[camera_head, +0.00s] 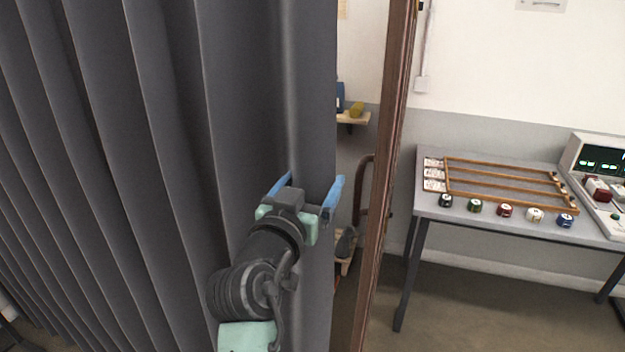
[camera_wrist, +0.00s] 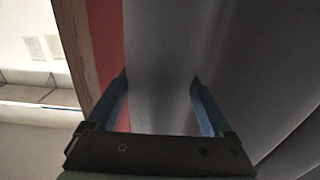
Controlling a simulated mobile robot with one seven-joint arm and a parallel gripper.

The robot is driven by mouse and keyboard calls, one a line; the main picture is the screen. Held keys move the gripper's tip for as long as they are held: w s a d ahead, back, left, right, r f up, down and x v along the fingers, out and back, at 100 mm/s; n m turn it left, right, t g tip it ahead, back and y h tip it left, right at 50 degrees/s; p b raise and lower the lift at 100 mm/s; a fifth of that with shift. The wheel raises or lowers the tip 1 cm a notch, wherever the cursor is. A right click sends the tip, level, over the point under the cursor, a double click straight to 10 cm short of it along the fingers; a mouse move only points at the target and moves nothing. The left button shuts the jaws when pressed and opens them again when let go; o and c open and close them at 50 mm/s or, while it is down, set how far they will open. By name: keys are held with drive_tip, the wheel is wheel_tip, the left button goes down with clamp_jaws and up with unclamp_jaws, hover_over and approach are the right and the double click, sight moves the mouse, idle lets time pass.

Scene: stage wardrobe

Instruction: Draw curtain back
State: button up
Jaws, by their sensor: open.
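A dark grey pleated curtain (camera_head: 165,130) hangs across the left half of the head view, in vertical folds. Its right edge hangs a little left of a brown wooden post, with a gap between them. My gripper (camera_head: 312,186) is at this edge, its blue fingers apart, one on each side of the edge fold. In the wrist view the curtain (camera_wrist: 160,60) fills the middle and right, and part of it lies between the open fingers of my gripper (camera_wrist: 160,85). I cannot tell whether the fingers touch the cloth.
The brown post (camera_head: 385,170) stands upright just right of my gripper. Through the gap a small shelf (camera_head: 352,118) shows. Right of the post stands a grey table (camera_head: 440,212) with a wooden rack, several small coloured round items and a console (camera_head: 590,165). Bare floor lies before it.

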clamp_jaws()
idle(0.3)
idle(0.3)
